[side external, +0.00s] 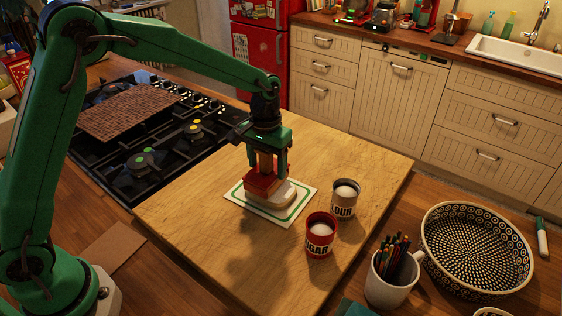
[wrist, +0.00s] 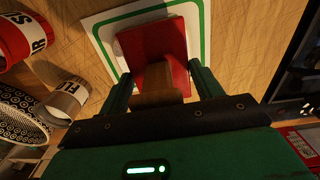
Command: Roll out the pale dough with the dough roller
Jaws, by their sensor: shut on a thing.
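My gripper (side external: 267,164) is shut on the wooden handle of the dough roller (side external: 262,184), a red block below the handle. The handle stands between my fingers in the wrist view, with the roller's red block (wrist: 152,40) beyond it. The pale dough (side external: 287,194) lies under and beside the red block on a white mat with a green border (side external: 304,205). The roller appears to rest on or just over the dough; I cannot tell contact for sure. Most of the dough is hidden by the roller.
A flour tin (side external: 344,205) and a red sugar tin (side external: 319,238) stand to the right of the mat. A mug of pencils (side external: 388,292) and a patterned bowl (side external: 526,240) are farther right. A gas hob (side external: 120,172) is at left. The wooden board (side external: 190,215) is clear around the mat's left.

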